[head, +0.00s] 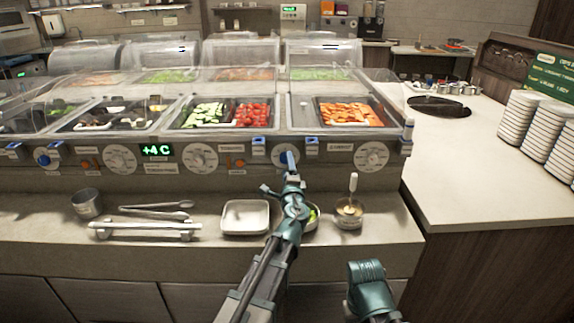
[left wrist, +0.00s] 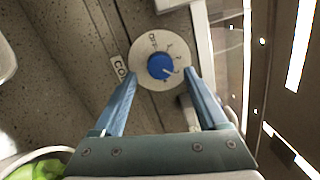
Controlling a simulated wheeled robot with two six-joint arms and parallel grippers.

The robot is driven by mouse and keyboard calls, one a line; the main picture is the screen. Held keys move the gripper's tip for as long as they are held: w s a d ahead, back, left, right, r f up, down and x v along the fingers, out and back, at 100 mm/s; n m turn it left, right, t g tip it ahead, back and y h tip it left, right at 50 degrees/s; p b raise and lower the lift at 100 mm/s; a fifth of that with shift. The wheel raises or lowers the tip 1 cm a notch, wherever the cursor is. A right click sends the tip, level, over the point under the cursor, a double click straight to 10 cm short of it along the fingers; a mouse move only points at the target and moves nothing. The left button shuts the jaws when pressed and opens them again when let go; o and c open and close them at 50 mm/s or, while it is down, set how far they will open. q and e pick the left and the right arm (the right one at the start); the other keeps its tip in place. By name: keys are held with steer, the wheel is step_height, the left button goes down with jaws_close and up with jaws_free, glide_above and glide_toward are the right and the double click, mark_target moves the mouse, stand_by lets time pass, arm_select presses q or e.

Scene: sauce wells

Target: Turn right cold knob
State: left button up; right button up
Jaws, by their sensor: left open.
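The right cold knob is a blue knob on a white round dial, with a partly seen "COL..." label beside it, in the left wrist view (left wrist: 161,66). In the head view it is mostly covered by my left gripper (head: 289,162) on the front panel. My left gripper (left wrist: 161,74) is open, its two blue fingers pointing at the dial with the knob between their tips in the picture. No contact with the knob shows. A teal part of my right arm shows low in the head view; its gripper is not seen.
Another blue knob (head: 43,158) sits far left on the panel. Large white dials (head: 200,158) and blue clips (head: 259,147) flank the area. Below on the ledge are a white tray (head: 245,216), tongs (head: 160,213) and a sauce cup with spoon (head: 349,214).

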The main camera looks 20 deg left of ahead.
arm_select(q)
steer(key=v, duration=1.1)
steer(key=shift+s+b, duration=0.35)
steer(key=shift+d+f, duration=0.1)
steer(key=shift+d, duration=0.05)
